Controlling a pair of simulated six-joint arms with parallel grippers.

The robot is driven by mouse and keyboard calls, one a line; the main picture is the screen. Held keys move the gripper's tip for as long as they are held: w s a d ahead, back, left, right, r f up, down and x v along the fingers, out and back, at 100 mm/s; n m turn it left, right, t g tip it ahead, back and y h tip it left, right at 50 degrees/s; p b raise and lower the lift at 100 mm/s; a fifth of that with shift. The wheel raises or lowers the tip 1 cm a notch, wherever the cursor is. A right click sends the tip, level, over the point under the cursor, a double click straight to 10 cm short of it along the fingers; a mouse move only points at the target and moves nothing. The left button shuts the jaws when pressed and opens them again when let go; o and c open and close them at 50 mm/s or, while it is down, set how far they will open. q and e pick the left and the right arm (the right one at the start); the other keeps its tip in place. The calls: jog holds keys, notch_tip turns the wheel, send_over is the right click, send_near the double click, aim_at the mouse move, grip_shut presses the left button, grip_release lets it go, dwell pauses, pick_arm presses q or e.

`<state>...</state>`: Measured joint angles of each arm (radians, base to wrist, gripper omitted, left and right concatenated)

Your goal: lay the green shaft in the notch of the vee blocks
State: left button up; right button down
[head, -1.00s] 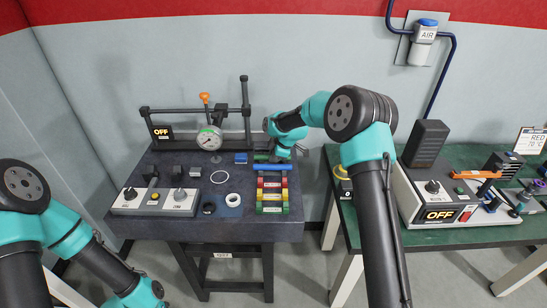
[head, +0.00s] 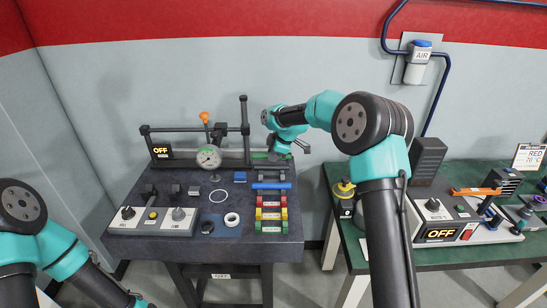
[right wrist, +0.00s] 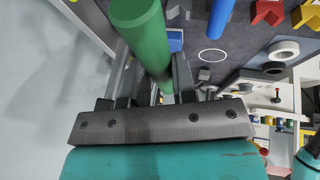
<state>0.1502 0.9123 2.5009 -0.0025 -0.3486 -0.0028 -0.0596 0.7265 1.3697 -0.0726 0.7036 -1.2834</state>
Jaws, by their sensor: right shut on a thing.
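My right gripper (head: 282,154) is shut on the green shaft (right wrist: 145,35), which runs between its fingers in the right wrist view. In the head view a green end of the shaft (head: 262,155) shows left of the gripper, near the bench's back right. The gripper appears raised above the bench top. Coloured notched blocks stand in rows in front of it: red (head: 268,200), yellow (head: 270,214) and green (head: 270,226). The right wrist view shows red (right wrist: 268,12) and yellow (right wrist: 305,15) blocks with vee notches. My left gripper is out of view.
A blue shaft (head: 272,186) lies crosswise behind the red blocks. A dial gauge (head: 208,158) on a black stand is to the left. A white ring (head: 232,219) and a switch box (head: 150,220) are on the bench. A second, green-topped bench is at the right.

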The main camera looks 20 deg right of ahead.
dwell(0.4)
jog(key=shift+s+a+f+m+t+h, duration=0.15)
jog(key=shift+s+a+f+m+h, duration=0.2)
jog(key=shift+s+a+m, duration=0.4)
jog(key=shift+s+a+f+m+t+h, duration=0.25)
jog(key=shift+s+a+f+m, duration=0.15)
jog(key=shift+s+a+m, duration=0.3)
jog(key=shift+s+a+f+m+t+h, duration=0.1)
jog(key=shift+s+a+f+m+h, duration=0.35)
jog(key=shift+a, duration=0.45)
jog(key=s+a+m+h, duration=0.2)
jog(key=s+a+m, duration=0.2)
jog(key=m, duration=0.1)
jog(key=s+a+f+m+g+h, duration=0.1)
jog(key=s+a+m+h, duration=0.1)
jog(key=s+a+m, duration=0.2)
jog(key=s+a+f+m+g+h, duration=0.1)
jog(key=s+a+m+h, duration=0.1)
jog(key=s+a+m, duration=0.2)
jog(key=shift+s+a+f+m, duration=0.2)
jog(key=shift+s+m, duration=0.15)
jog(key=shift+m, duration=0.3)
jog(key=shift+s+a+f+m, duration=0.1)
jog(key=shift+s+a+m, duration=0.2)
jog(key=shift+m, duration=0.35)
